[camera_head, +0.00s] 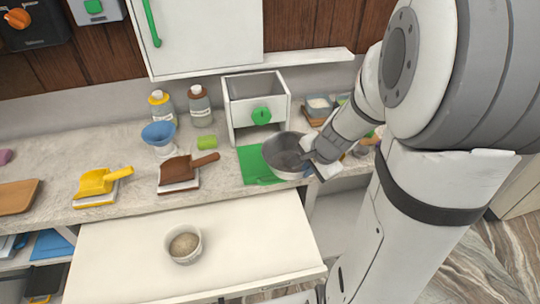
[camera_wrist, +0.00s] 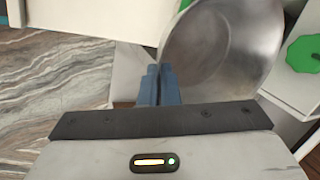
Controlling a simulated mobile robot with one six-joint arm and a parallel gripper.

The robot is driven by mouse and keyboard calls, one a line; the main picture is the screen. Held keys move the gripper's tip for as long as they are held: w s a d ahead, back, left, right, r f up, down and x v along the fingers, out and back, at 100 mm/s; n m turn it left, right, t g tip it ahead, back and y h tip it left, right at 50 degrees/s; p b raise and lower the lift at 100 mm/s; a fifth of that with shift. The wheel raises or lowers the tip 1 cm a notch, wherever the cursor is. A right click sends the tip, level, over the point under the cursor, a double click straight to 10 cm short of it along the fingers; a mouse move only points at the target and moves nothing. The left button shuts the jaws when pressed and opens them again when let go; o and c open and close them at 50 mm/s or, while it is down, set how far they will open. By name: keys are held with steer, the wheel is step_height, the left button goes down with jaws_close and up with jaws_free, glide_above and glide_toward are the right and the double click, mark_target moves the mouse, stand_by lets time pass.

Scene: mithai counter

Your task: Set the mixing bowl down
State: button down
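The metal mixing bowl (camera_head: 287,160) is at the right part of the counter, over the right side of a green mat (camera_head: 250,163). It looks upright in the head view; I cannot tell whether its base touches the mat. My gripper (camera_head: 308,156) is at the bowl's right rim. In the wrist view the fingers of my gripper (camera_wrist: 160,78) are close together at the edge of the bowl (camera_wrist: 215,50), apparently pinching its wall. The bowl's far right side is partly hidden by my gripper.
A white box with an open drawer (camera_head: 240,130) and green knob stands behind the mat. A small bowl (camera_head: 201,246) of grainy contents sits on the pulled-out white surface (camera_head: 115,262) in front.

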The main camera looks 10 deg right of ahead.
mark_target(285, 160)
steer(key=w+a+f, duration=0.1)
steer(key=w, duration=0.2)
steer(key=w+a+f, duration=0.1)
steer(key=w+f, duration=0.1)
steer(key=w, duration=0.1)
steer(key=w+a+f+p, duration=0.1)
steer(key=w+f, duration=0.1)
steer(key=w, duration=0.1)
steer(key=shift+w+a, duration=0.1)
steer(key=shift+a, duration=0.25)
steer(key=shift+w+a+f, duration=0.25)
steer(key=shift+w+f, duration=0.35)
steer(key=shift+w, duration=0.05)
steer(key=shift+w+a+f, duration=0.25)
steer(key=shift+w+f, duration=0.3)
steer(key=shift+w, duration=0.05)
steer(key=shift+s, duration=0.1)
steer(key=shift+f, duration=0.2)
steer(key=c, duration=2)
jaws_free()
steer(key=shift+r, duration=0.1)
steer(key=shift+o, duration=0.2)
